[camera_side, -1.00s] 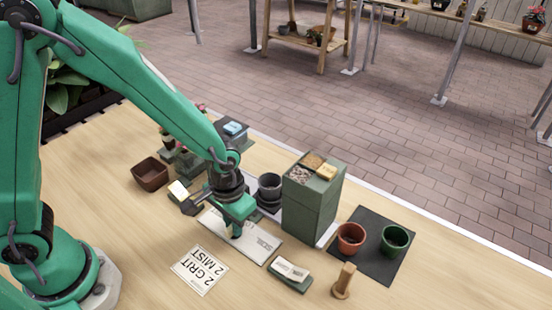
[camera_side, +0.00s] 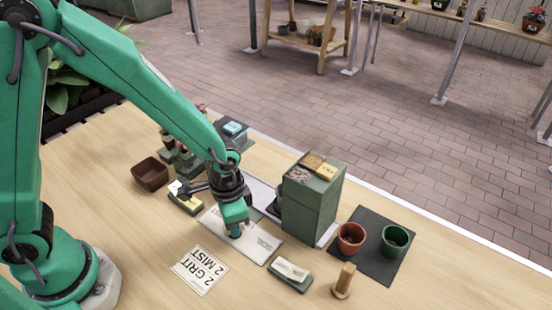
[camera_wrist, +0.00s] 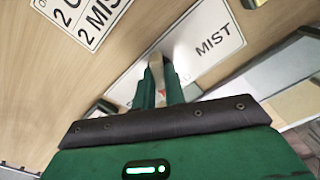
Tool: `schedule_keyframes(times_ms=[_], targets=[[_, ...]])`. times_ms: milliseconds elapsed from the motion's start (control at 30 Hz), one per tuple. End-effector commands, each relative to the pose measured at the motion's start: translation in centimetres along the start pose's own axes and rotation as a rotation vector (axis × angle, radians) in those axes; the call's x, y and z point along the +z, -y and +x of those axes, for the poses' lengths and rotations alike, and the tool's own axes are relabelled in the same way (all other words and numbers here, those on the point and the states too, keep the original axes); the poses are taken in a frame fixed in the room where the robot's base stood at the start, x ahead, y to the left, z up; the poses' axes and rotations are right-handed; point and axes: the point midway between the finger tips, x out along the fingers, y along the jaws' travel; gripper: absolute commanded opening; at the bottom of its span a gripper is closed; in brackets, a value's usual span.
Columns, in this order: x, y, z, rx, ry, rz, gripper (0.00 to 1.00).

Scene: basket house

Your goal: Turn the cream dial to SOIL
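The white dial plate (camera_side: 264,244) lies on the table under my gripper (camera_side: 234,232). In the wrist view the plate (camera_wrist: 196,35) shows the word MIST. My gripper (camera_wrist: 160,78) points down over the plate. Its two green fingers are close together with the cream dial (camera_wrist: 156,64) between them, and they look shut on it. A small red mark shows beside the right finger. In the side view my gripper hides the dial. The SOIL lettering cannot be read in either view now.
A card reading 2 GRIT, 2 MIST (camera_side: 200,270) lies in front of the plate. A green box (camera_side: 311,204) stands behind it to the right. A small green block with a white top (camera_side: 290,273), a wooden peg (camera_side: 344,281) and two pots on a dark mat (camera_side: 372,262) lie right.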

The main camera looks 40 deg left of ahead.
Motion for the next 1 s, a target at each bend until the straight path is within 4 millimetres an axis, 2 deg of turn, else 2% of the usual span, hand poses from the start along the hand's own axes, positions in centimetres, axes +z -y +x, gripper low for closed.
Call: schedule_keyframes(times_ms=[167,700,1000], targets=[[-0.01,0.05,0.02,0.0,0.0,0.065,0.07],[-0.02,0.07,0.03,0.0,-0.001,0.471,0.07],[-0.03,0.06,0.03,0.0,-0.001,0.519,0.07]])
